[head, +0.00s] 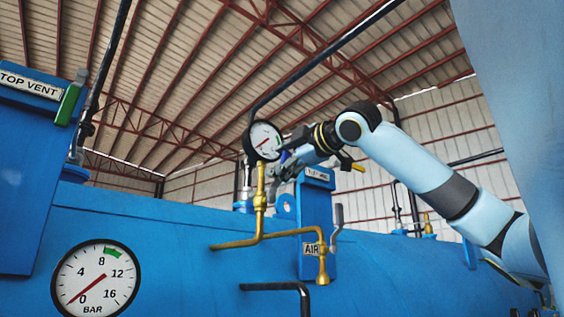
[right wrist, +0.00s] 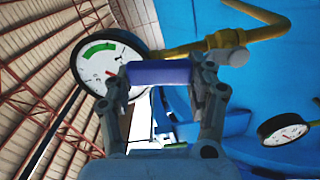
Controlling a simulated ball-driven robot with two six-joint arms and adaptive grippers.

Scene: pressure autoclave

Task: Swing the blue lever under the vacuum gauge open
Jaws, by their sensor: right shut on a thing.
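The blue lever (right wrist: 158,72) lies crosswise between the fingertips of my right gripper (right wrist: 160,78) in the right wrist view, with both fingers closed on it. In the head view only a small blue bit of it (head: 284,156) shows beside the gripper. My right gripper (head: 288,163) is at the right of a small round gauge (head: 265,141) on a brass pipe. That gauge also shows large behind the fingers in the right wrist view (right wrist: 104,58). The lever's pivot is hidden. My left gripper is not in view.
A brass pipe (head: 260,205) runs below the gauge to the AIR label (head: 311,248). A grey-handled lever (head: 337,222) stands to its right. A green-handled lever (head: 70,101) is by the TOP VENT sign (head: 30,85). A big BAR gauge (head: 96,283) is on the blue vessel (head: 170,235).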

